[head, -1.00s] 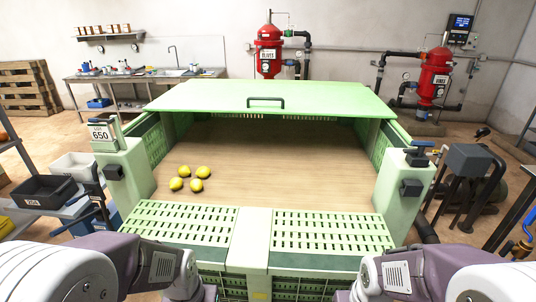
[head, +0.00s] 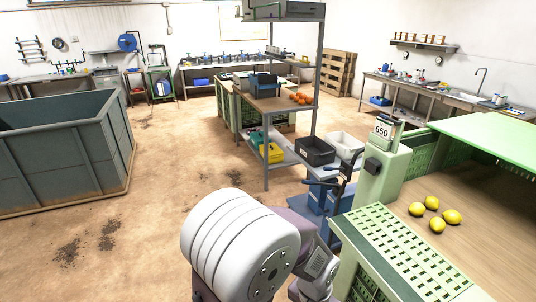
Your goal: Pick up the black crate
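The black crate (head: 316,150) sits in the head view on a low grey shelf, right of centre, just left of a white crate. It looks like an open-topped bin; its contents are not visible. One of my arms fills the lower middle of the head view, in front of and below the shelf. No gripper fingers show in the view, so both grippers are out of sight.
The white crate (head: 346,146) stands beside the black one. A large grey-green container (head: 62,150) stands at left. Open floor (head: 170,170) lies between. Blue crates (head: 318,197) sit below the shelf.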

